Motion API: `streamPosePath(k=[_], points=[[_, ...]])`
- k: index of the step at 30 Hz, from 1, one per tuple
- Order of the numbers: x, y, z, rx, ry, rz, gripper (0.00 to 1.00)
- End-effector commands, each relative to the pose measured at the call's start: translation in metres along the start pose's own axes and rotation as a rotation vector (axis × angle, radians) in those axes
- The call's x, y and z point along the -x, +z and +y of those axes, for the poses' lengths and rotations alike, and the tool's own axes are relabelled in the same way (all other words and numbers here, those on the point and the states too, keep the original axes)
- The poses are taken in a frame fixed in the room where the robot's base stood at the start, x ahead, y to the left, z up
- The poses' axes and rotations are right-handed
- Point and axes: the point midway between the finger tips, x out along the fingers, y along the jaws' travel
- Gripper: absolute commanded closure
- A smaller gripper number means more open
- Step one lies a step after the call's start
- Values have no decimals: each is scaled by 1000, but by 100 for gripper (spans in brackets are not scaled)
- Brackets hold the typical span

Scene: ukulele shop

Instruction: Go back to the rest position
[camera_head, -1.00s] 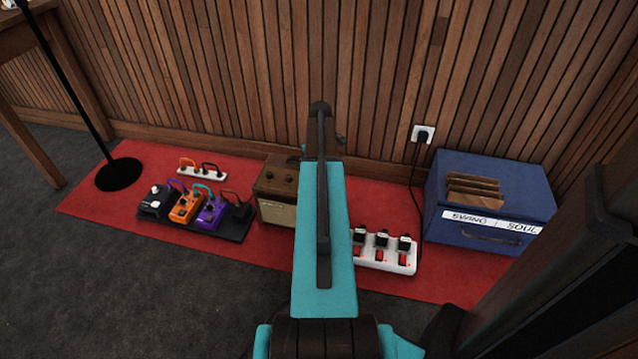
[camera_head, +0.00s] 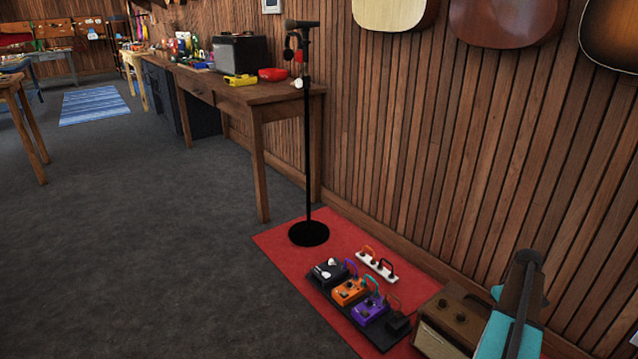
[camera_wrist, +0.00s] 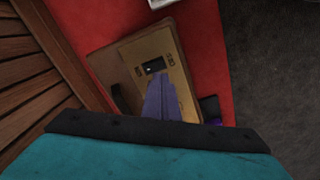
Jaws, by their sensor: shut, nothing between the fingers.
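My gripper (camera_wrist: 158,90) shows in the wrist view as narrow purple-grey fingers held together, with nothing between them. They point down over a brown box with a tan panel (camera_wrist: 165,52) and a small black switch-like part. Whether the fingers touch it I cannot tell. In the head view my teal arm stands at the lower right, and the gripper itself cannot be made out there. Beside the arm is a small brown amplifier (camera_head: 436,338) with a cream front, partly cut off by the frame.
A pedal board with an orange pedal (camera_head: 350,289) and a purple pedal (camera_head: 369,308) lies on the red mat (camera_head: 277,248). A black microphone stand (camera_head: 308,150) rises behind it. A wooden workbench (camera_head: 259,97) runs along the slatted wall.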

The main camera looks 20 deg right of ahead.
Motion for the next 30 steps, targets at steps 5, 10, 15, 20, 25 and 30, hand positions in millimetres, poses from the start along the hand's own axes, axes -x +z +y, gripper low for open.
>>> streamPosePath(k=[5, 10, 15, 20, 25, 30], points=[[11, -19, -23, 43, -6, -5, 100], [13, -45, -71, 120, -28, -30, 100], [7, -62, -133, 209, -58, -69, 100], [2, -68, -194, 292, -84, -110, 100], [-4, -62, -258, 380, -108, -155, 100], [-8, -48, -320, 456, -127, -203, 100]])
